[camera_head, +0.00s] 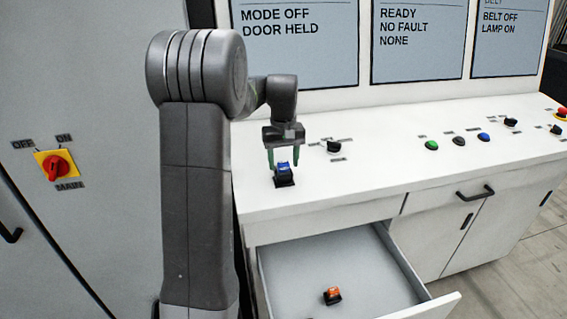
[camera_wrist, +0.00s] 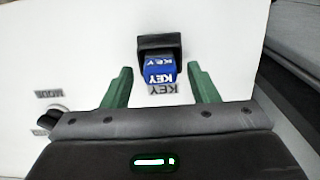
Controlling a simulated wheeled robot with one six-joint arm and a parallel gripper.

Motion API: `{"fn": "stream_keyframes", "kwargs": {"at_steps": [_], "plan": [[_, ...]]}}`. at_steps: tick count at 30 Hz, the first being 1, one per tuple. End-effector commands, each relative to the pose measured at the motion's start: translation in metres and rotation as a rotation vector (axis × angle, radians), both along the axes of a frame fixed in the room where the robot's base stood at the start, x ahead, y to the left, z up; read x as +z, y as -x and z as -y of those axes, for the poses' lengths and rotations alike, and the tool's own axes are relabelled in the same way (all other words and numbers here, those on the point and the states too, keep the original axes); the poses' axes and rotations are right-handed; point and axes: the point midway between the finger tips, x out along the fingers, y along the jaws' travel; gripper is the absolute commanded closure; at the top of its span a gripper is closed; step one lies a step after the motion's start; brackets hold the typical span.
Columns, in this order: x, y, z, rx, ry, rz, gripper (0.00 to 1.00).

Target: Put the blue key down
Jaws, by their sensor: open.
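The blue key (camera_head: 283,168) sits in a black holder (camera_head: 284,181) on the white console top, below my gripper. It also shows in the wrist view (camera_wrist: 159,70), with KEY lettering on it and a KEY label on the surface beside it. My gripper (camera_head: 283,160) points down with its green fingers apart. In the wrist view the fingers (camera_wrist: 159,82) stand to either side of the key, with a gap on each side. I cannot tell the fingers' exact height over the console.
An open drawer (camera_head: 440,305) juts out below the console, with an orange-topped black item (camera_head: 332,295) inside. A black knob (camera_head: 333,146) stands right of the key. Several buttons and knobs line the console further right. Screens (camera_head: 293,40) stand behind. A cabinet with a red main switch (camera_head: 56,166) is at left.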

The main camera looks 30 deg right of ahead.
Motion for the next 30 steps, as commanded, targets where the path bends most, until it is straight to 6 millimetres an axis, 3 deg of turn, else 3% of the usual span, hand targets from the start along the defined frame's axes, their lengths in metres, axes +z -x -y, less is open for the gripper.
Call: {"fn": "stream_keyframes", "kwargs": {"at_steps": [9, 15, 21, 30], "plan": [[0.065, -0.001, 0.001, 0.000, 0.002, 0.004, 0.46], [0.098, 0.000, 0.000, 0.000, 0.002, 0.003, 0.46], [0.110, 0.000, 0.000, 0.000, 0.000, 0.001, 0.46], [0.110, 0.000, 0.000, 0.000, 0.000, 0.000, 0.46]]}}
